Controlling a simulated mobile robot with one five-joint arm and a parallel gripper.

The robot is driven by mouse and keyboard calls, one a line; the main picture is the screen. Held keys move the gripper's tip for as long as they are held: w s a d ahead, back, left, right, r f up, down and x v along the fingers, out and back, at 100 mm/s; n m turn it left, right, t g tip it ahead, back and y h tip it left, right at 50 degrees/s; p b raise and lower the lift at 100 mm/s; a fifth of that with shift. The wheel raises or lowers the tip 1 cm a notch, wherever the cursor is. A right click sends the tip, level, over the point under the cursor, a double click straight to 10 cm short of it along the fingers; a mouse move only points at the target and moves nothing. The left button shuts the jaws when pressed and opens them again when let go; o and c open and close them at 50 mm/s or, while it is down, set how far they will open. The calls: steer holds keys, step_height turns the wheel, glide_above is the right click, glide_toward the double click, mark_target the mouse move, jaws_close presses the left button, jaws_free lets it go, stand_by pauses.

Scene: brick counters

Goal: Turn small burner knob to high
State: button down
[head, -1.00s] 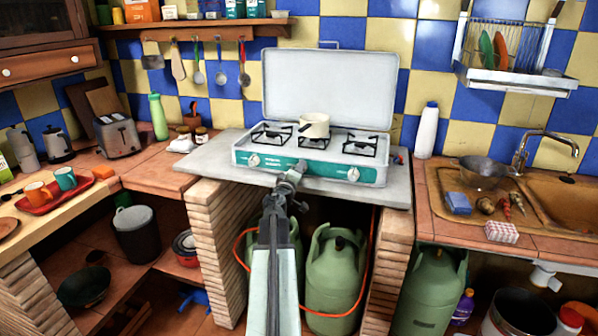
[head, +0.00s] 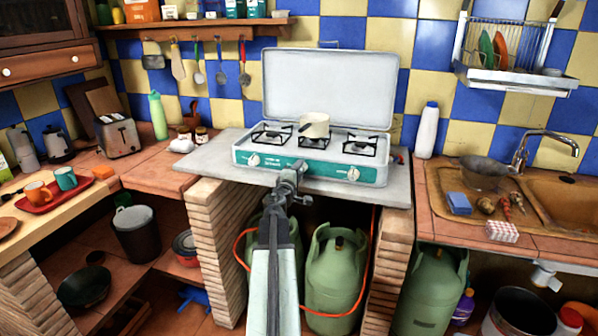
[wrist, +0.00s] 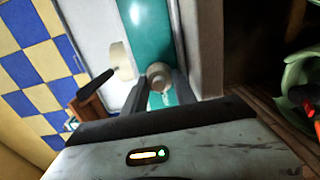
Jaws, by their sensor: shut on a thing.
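A white stove with a teal front panel (head: 325,172) stands on the middle counter, its lid raised. My gripper (head: 302,166) is at the middle of this panel. In the wrist view, my gripper (wrist: 158,88) is shut on a round pale knob (wrist: 158,71), with one finger on each side of it. A left knob (head: 253,161) and a right knob (head: 353,173) show clear of my gripper. The knob markings are too small to read.
Green gas bottles (head: 336,270) and an orange hose stand below, between brick pillars. A white bottle (head: 426,130) stands right of the stove.

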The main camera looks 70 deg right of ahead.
steer(key=c, duration=1)
jaws_free()
steer(key=shift+a, duration=0.1)
steer(key=a, duration=0.7)
steer(key=shift+s+a, duration=0.2)
steer(key=shift+a, duration=0.15)
steer(key=shift+w, duration=0.1)
